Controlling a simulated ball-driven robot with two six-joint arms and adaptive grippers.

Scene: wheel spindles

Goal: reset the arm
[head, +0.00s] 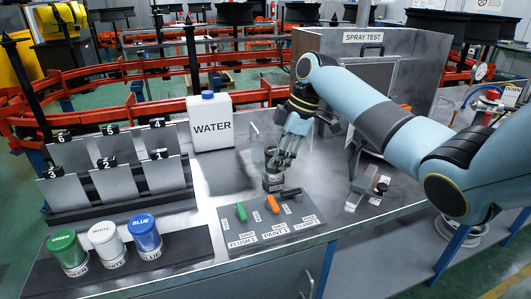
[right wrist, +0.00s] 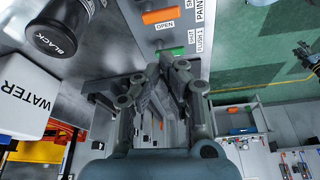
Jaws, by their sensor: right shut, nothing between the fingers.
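My right arm reaches in from the right in the head view. Its gripper (head: 281,160) points down, shut and empty, over the bench close to the dark can (head: 272,183). In the right wrist view the gripper's fingers (right wrist: 163,62) are together with nothing held. There the can, labelled BLACK (right wrist: 60,28), stands apart from the fingers, at upper left. My left gripper is in neither view.
A lever panel (head: 303,229) has green (head: 240,211), orange (head: 272,203) and black levers. A WATER jug (head: 210,123) stands behind. Green (head: 68,253), white (head: 107,244) and blue (head: 146,238) cans stand at left. The SPRAY TEST box (head: 318,43) is at back right.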

